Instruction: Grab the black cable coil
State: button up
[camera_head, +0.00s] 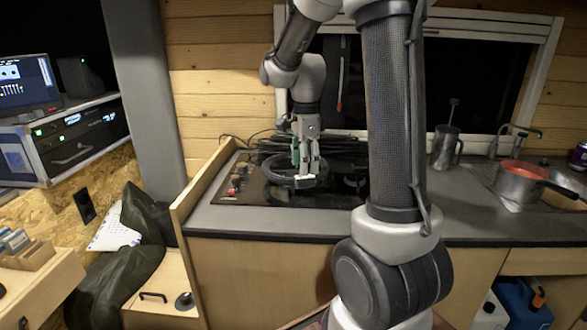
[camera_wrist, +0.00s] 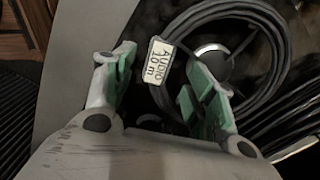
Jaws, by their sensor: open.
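The black cable coil (camera_wrist: 281,50) fills the upper right of the wrist view, with a white tag (camera_wrist: 160,62) reading "AUDIO 10 m" on its left side. In the head view the coil (camera_head: 272,177) lies on the black hob (camera_head: 235,196). My gripper (camera_wrist: 163,80) is open, with green pads on its fingers. In the wrist view its left finger is outside the coil and its right finger overlaps the coil's opening, with the tagged side between them. In the head view my gripper (camera_head: 304,166) is right above the coil. I cannot tell whether the fingers touch it.
More black cables (camera_head: 325,143) lie behind the coil. A wooden side panel (camera_head: 203,180) borders the hob's left. A metal jug (camera_head: 446,148) and a pan (camera_head: 518,183) by the sink stand to the right. Grey worktop (camera_head: 445,205) between them is clear.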

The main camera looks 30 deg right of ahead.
notch_tip(320, 180, down, 5)
jog(key=shift+s+r, duration=0.1)
jog(key=shift+c, duration=0.4)
grip_shut()
